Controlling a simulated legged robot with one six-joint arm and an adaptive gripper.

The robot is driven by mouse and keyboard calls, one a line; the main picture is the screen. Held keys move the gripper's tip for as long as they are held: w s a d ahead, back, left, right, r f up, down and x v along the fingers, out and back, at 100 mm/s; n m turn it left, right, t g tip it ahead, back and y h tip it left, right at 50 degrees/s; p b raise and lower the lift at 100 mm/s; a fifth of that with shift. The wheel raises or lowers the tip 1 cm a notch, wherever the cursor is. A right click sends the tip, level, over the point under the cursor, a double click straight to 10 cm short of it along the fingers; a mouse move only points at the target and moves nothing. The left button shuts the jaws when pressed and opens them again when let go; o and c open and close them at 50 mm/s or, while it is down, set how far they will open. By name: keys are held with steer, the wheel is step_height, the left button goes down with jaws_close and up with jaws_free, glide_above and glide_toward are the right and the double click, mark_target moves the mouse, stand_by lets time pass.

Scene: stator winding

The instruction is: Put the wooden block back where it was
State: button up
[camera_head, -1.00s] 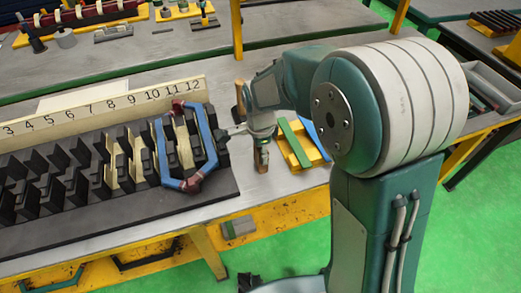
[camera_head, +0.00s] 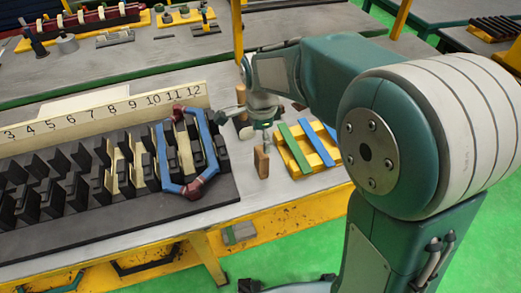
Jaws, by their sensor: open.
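A brown wooden block (camera_head: 261,162) stands upright on the grey bench top, between the dark slotted fixture and the yellow tray. My gripper (camera_head: 258,125) is just behind the block in the picture, above the bench and apart from it. Its jaws are open, small and partly hidden by the wrist. Nothing is visible between them.
The slotted fixture (camera_head: 222,201) with a numbered board (camera_head: 100,110) carries a blue and red coil (camera_head: 203,130). A yellow tray (camera_head: 300,165) with green and blue bars lies right of the block. A wooden upright piece (camera_head: 241,96) stands behind the gripper.

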step_height(320, 180, up, 4)
steer(key=shift+r, duration=0.2)
steer(key=s+d+r+n+t, duration=0.2)
steer(key=s+d+n, duration=0.4)
steer(key=s, duration=0.3)
steer(key=s+d+r+n+t, duration=0.3)
steer(key=s+d+n, duration=0.3)
steer(key=s+n, duration=0.2)
steer(key=shift+s+d+n+t, duration=0.3)
steer(key=shift+s+d+n, duration=0.1)
steer(key=shift+s, duration=0.65)
